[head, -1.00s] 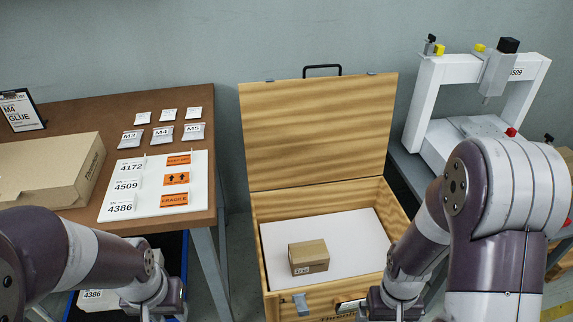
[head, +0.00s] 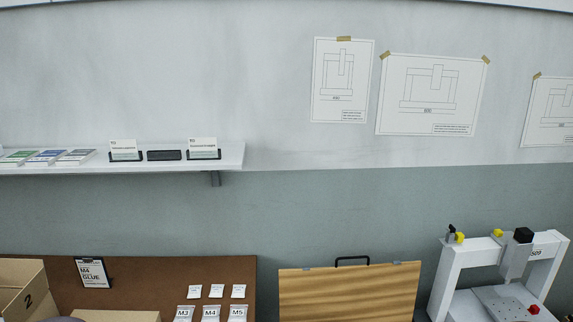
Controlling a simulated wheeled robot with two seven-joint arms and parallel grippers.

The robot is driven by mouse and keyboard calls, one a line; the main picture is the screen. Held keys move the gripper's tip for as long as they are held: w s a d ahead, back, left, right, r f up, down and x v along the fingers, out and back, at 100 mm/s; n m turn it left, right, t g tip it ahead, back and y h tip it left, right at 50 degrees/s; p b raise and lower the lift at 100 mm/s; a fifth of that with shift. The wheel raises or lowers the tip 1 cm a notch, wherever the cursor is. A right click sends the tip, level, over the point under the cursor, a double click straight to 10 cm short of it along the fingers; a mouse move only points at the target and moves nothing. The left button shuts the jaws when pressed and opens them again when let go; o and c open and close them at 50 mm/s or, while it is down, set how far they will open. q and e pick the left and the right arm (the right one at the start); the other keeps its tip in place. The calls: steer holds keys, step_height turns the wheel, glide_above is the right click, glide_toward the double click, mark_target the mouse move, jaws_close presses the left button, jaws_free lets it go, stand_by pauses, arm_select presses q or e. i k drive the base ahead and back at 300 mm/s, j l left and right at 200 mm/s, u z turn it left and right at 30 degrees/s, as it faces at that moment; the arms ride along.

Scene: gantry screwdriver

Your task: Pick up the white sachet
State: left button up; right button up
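Several small white sachets lie on the brown table at the lower left of the head view. Three small plain ones form the back row: a left sachet (head: 194,291), a middle sachet (head: 216,290) and a right sachet (head: 238,290). In front of them are larger sachets marked M3 (head: 184,313), M4 (head: 210,313) and M5 (head: 237,313), cut off by the bottom edge. Neither of my grippers is in view.
A white wall shelf (head: 228,158) with cards and leaflets hangs above the brown table (head: 140,275). A clipboard (head: 93,272) and an open cardboard box (head: 22,275) are at the left. The raised wooden crate lid (head: 345,292) and white gantry (head: 450,270) stand to the right.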

mark_target(195, 292)
steer(key=i+j+z, duration=0.3)
steer(key=j+z, duration=0.25)
steer(key=i+j+z, duration=0.15)
steer(key=j+z, duration=0.15)
